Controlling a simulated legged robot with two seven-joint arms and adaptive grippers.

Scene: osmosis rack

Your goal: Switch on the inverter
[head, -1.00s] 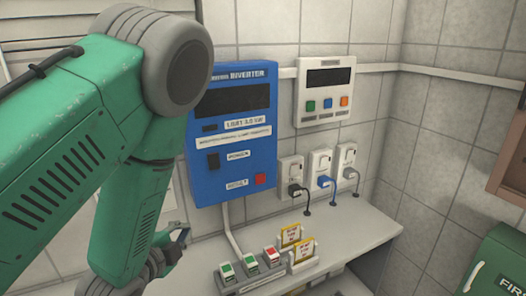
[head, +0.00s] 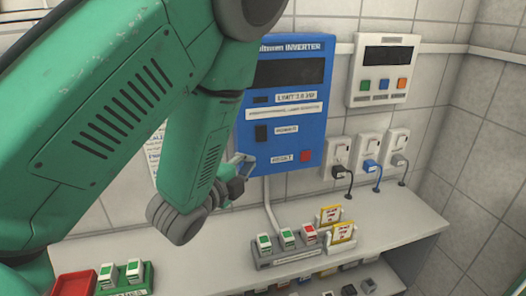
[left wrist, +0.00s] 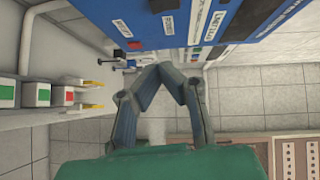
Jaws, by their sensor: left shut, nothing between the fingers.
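The blue inverter (head: 290,105) hangs on the tiled wall, with a dark display at the top. Its black power rocker switch (head: 261,133) sits at the lower left of the face, and a red reset button (head: 306,156) sits at the lower right. The inverter also shows in the left wrist view (left wrist: 180,22). My left gripper (head: 245,160) is shut and empty, at the inverter's lower left edge, below the switch. In the left wrist view its fingertips (left wrist: 165,66) meet just under the inverter's face. Whether they touch it, I cannot tell. My right gripper is not in view.
A white control panel (head: 384,70) with coloured buttons hangs to the right, above several sockets with plugs (head: 370,150). A grey rack (head: 290,254) with green and red blocks and yellow tags (head: 342,232) stands on the shelf. A red bin (head: 74,286) is at lower left.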

